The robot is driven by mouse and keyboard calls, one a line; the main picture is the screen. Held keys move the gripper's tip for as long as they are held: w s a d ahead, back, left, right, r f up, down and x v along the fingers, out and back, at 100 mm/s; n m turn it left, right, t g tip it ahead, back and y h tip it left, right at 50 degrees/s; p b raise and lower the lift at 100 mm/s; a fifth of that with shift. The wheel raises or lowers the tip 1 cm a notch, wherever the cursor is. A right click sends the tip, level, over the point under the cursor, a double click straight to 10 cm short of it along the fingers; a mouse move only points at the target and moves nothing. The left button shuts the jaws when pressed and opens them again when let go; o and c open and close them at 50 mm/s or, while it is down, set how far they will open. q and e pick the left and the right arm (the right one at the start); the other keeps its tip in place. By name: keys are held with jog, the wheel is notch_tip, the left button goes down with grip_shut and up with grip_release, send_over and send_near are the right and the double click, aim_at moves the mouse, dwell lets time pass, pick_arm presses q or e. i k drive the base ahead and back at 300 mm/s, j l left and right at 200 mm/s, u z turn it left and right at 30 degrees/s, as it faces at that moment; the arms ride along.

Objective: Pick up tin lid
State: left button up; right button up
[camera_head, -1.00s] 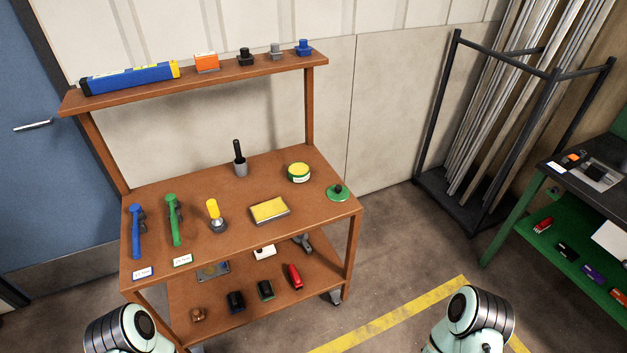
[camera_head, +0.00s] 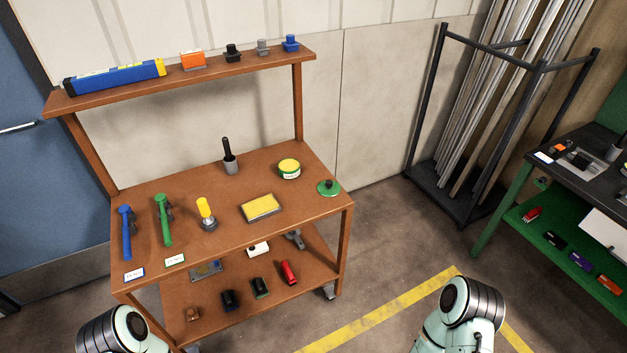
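The tin lid (camera_head: 329,188) is a flat green disc with a dark knob. It lies near the right end of the brown cart's tabletop (camera_head: 240,235). A round yellow-topped tin (camera_head: 289,169) with a green and white side stands just behind and left of it. Parts of my two arms show at the bottom left and bottom right of the view, in front of the cart and apart from the lid. Neither gripper shows.
A black rack (camera_head: 436,120) and green workbench (camera_head: 488,222) are at right. Floor between is clear.

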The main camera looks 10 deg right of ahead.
aim_at(328, 188)
jog(key=i+l+u, duration=0.1)
jog(key=u, duration=1.1)
jog(key=l+u, duration=0.4)
jog(key=k+l+u, duration=0.2)
jog(key=l+u, duration=0.2)
jog(key=l, duration=0.15)
jog(key=k+l+u, duration=0.1)
jog(key=l, duration=0.25)
jog(key=k+l+u, duration=0.1)
jog(key=l, duration=0.25)
jog(key=k+l+u, duration=0.15)
jog(key=l, duration=0.2)
